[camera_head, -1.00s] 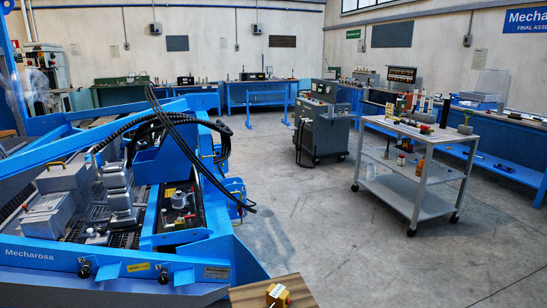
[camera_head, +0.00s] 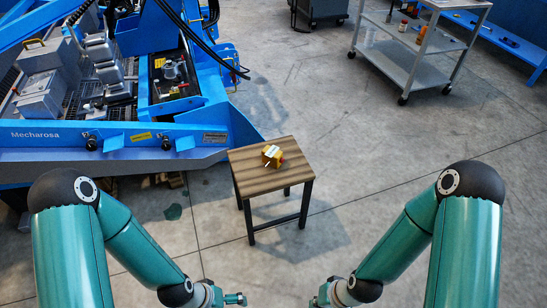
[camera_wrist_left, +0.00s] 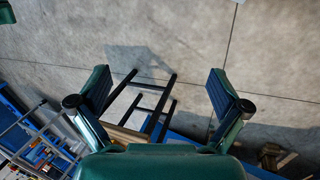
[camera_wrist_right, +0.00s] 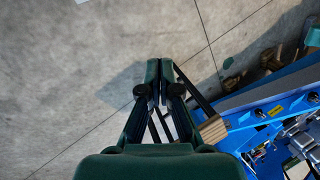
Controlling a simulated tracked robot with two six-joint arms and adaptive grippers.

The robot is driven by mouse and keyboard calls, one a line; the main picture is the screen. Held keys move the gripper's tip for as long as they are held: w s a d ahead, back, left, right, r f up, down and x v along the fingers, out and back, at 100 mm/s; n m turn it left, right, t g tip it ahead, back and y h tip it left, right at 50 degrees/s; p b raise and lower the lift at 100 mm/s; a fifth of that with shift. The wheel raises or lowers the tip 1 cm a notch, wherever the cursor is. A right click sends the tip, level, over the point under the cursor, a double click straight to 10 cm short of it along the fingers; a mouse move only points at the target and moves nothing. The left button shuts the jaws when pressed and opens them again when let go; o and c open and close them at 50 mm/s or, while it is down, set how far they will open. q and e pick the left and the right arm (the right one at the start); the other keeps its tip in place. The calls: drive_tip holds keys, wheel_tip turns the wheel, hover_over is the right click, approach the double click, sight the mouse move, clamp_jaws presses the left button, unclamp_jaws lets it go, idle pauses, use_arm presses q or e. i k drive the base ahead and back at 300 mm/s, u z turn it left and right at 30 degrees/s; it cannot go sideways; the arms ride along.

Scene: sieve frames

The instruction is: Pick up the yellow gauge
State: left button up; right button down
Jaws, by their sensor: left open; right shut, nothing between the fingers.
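The yellow gauge (camera_head: 272,156) lies on a small wooden-topped stool (camera_head: 252,181) in the middle of the head view. It has a pale face and a dark reddish part at its right side. My left gripper (camera_head: 236,299) and my right gripper (camera_head: 316,301) are at the bottom edge of the head view, nearer to me than the stool, both apart from the gauge. In the left wrist view my left gripper (camera_wrist_left: 160,92) is open and empty. In the right wrist view my right gripper (camera_wrist_right: 158,75) is shut with nothing in it. Neither wrist view shows the gauge.
A blue machine frame (camera_head: 120,155) stands left of the stool, its corner close to the stool's far side. A grey wheeled cart (camera_head: 412,68) stands at the back right. The concrete floor right of the stool is clear.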

sight(271, 156)
drive_tip(key=u, duration=0.55)
drive_tip(key=k, duration=1.25)
drive_tip(key=u, duration=0.4)
drive_tip(key=i, duration=0.45)
drive_tip(key=z, duration=0.95)
drive_tip(key=i, duration=2.2)
drive_tip(key=u, duration=0.95)
drive_tip(key=k, duration=0.8)
drive_tip(key=u, duration=0.15)
